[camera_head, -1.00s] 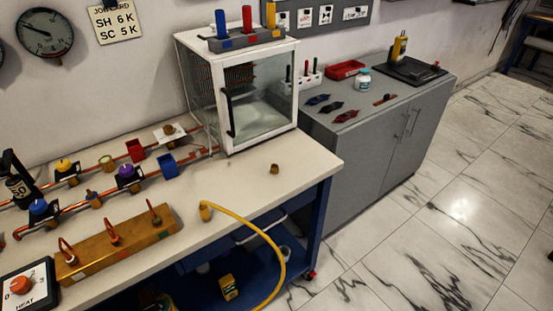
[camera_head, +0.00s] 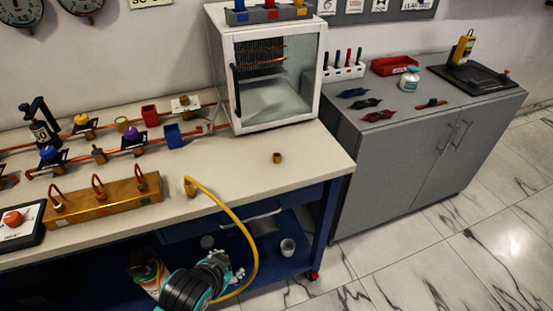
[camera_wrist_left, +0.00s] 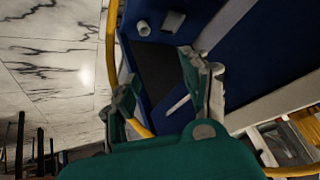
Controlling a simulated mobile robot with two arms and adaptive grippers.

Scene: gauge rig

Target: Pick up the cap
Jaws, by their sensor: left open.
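A small brass cap (camera_head: 277,158) stands on the pale bench top near its right front in the head view, apart from other things. I take it to be the cap. My left gripper (camera_head: 228,268) is below and in front of the bench edge, lower and left of the cap, beside the yellow hose (camera_head: 241,220). In the left wrist view the two fingers of this gripper (camera_wrist_left: 160,82) are spread with nothing between them. The cap does not show in the left wrist view. My right gripper is in neither view.
The yellow hose arcs from the bench top (camera_head: 230,183) down past my left gripper. A glass-fronted white cabinet (camera_head: 234,112) stands behind the cap. A brass manifold (camera_head: 110,200) lies left. A white cup (camera_head: 287,247) sits on the blue lower shelf. Bench around the cap is clear.

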